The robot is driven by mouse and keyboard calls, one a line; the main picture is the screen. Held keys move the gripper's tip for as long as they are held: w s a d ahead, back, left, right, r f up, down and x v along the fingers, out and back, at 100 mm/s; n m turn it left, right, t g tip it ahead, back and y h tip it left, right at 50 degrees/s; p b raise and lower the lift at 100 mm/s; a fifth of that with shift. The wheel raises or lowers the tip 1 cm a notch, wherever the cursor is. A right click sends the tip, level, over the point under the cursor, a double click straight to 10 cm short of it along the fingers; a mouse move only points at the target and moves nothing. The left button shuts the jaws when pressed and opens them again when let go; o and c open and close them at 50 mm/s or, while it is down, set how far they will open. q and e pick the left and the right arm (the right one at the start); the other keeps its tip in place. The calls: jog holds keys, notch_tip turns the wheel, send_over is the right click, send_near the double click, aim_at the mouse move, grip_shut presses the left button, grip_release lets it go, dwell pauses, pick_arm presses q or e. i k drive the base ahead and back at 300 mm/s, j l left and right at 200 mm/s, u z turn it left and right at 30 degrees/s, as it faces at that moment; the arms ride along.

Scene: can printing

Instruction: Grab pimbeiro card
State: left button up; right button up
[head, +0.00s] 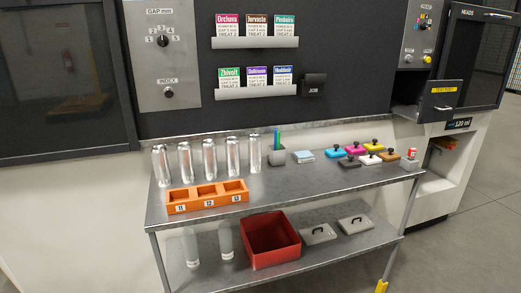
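The teal-headed card (284,26), whose title looks like Pimbeiro, stands at the right end of the upper card rack (255,43) on the dark wall panel. A brown-headed card (256,26) and a magenta-headed card (228,26) stand to its left in the same rack. The lower rack (257,92) holds a green card (230,78), a purple card (257,77) and a blue card (283,76). Neither of my grippers shows in the head view.
A metal table (300,180) stands below the racks. On it are several silver cans (209,157), an orange numbered tray (180,208), a pen cup (277,157) and several coloured stamp-like blocks (352,149). A black JOB holder (313,84) sits right of the lower rack.

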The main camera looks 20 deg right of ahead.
aim_at(284, 25)
jog(key=i+l+z, duration=0.5)
jog(key=i+l, duration=0.25)
jog(key=l, duration=0.15)
